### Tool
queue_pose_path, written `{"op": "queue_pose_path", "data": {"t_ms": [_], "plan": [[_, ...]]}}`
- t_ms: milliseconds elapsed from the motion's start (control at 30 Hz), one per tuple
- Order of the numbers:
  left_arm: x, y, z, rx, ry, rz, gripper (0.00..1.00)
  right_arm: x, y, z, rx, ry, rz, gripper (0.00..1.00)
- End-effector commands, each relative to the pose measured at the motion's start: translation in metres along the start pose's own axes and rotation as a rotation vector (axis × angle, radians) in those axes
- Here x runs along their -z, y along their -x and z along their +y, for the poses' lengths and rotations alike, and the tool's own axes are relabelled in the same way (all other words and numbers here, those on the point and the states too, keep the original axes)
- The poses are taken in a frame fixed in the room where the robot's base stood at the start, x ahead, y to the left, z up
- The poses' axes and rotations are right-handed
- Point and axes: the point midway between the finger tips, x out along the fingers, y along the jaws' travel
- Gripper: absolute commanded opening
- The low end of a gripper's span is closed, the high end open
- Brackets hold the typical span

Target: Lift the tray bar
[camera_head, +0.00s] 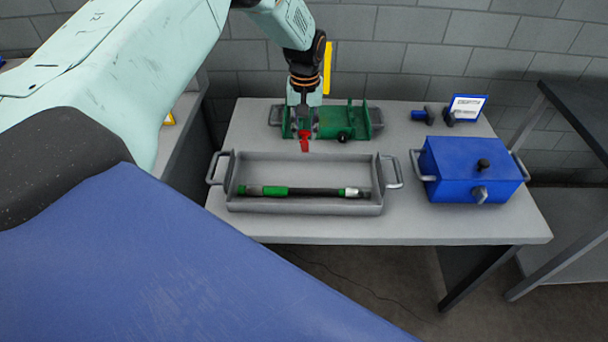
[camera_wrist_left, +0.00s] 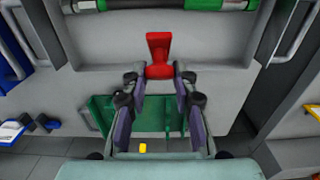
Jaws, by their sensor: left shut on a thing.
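The bar (camera_head: 290,191), green and black with a silver right end, lies lengthwise inside the grey two-handled tray (camera_head: 300,209) on the table. Part of it shows at the top of the left wrist view (camera_wrist_left: 160,4). My left gripper (camera_head: 303,126) is behind the tray, apart from the bar. Its fingertips (camera_wrist_left: 158,75) are closed on a red piece (camera_wrist_left: 158,50), which also shows in the head view (camera_head: 304,142). I cannot tell whether the red piece is joined to the green fixture (camera_head: 330,122) behind it. My right gripper is not in view.
A blue lidded box (camera_head: 450,165) with side handles stands right of the tray. Blue and black knobs (camera_head: 424,115) and a small sign (camera_head: 467,107) are behind it. A block wall (camera_head: 430,60) closes the back. The table top (camera_head: 400,228) is clear at the front.

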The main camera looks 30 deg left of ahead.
Motion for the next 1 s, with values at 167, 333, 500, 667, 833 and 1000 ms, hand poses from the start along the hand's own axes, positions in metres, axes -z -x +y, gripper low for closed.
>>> {"op": "queue_pose_path", "data": {"t_ms": [167, 333, 500, 667, 833, 1000], "plan": [[0.011, 0.005, 0.000, -0.001, 0.000, 0.005, 0.12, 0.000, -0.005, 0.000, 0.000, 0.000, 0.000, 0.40], [0.019, 0.010, 0.000, -0.001, -0.001, 0.005, 0.12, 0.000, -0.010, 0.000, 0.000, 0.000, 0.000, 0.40], [0.028, 0.016, 0.000, 0.000, 0.000, 0.005, 0.12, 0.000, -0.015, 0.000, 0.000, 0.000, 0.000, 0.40], [0.034, 0.021, 0.000, -0.001, 0.000, 0.004, 0.12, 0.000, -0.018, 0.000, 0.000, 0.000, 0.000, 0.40], [0.036, 0.024, 0.000, -0.001, -0.001, 0.003, 0.12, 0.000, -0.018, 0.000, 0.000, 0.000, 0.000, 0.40], [0.035, 0.024, 0.000, -0.001, -0.001, 0.003, 0.12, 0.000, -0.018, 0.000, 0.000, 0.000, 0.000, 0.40]]}}
